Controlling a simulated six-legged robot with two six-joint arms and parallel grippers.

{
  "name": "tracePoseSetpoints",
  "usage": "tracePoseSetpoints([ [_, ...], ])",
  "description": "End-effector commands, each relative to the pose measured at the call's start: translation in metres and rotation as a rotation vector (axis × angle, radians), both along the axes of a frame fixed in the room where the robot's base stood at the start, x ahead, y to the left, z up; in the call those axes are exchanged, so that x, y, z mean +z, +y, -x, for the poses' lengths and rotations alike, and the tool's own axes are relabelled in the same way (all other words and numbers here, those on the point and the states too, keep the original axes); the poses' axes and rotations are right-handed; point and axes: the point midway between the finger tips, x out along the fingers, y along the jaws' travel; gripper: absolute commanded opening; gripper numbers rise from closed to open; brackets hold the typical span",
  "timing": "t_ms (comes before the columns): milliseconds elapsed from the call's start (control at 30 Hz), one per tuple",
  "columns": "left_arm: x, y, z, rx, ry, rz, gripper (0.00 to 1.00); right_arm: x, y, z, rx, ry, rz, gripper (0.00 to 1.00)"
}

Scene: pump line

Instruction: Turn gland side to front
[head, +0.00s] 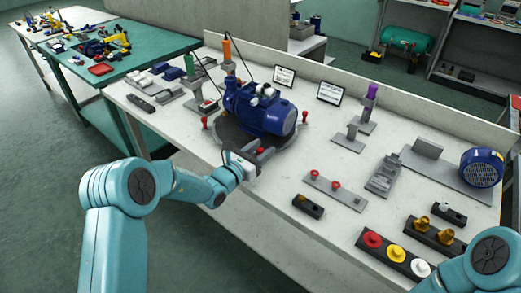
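A blue pump with a motor (262,110) sits on a round dark turntable (229,139) on the white bench. Red knobs stand at the turntable's rim, one at the left (205,122) and one at the right (305,116). My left gripper (261,154) is at the near rim of the turntable, below the pump. Something red shows at its fingers, probably another rim knob. Whether the fingers are closed on it is too small to tell. The pump's gland is not clear at this size. Only a link of my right arm shows at the lower right; its gripper is out of view.
Right of the turntable are a plate with red knobs (335,191), grey fixtures (384,175), a holder with red, yellow and white caps (395,254), and a blue motor part (482,167). Bare bench lies in front.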

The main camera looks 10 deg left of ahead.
Motion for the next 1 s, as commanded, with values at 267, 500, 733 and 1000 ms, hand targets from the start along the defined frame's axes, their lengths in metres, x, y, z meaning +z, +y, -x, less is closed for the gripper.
tracePoseSetpoints([
  [267,0.001,0.001,0.003,0.003,-0.001,0.000,0.46,0.000,0.000,0.000,0.000,0.000,0.000,0.43],
  [500,0.000,0.021,0.041,0.005,0.000,0.001,0.46,-0.004,0.000,0.000,0.000,0.000,0.000,0.43],
  [733,0.000,0.047,0.097,0.006,0.001,0.000,0.46,-0.009,0.000,0.000,0.000,0.000,0.000,0.43],
  [1000,0.000,0.067,0.140,0.004,0.000,0.000,0.46,-0.011,0.000,0.000,0.000,0.000,0.000,0.43],
])
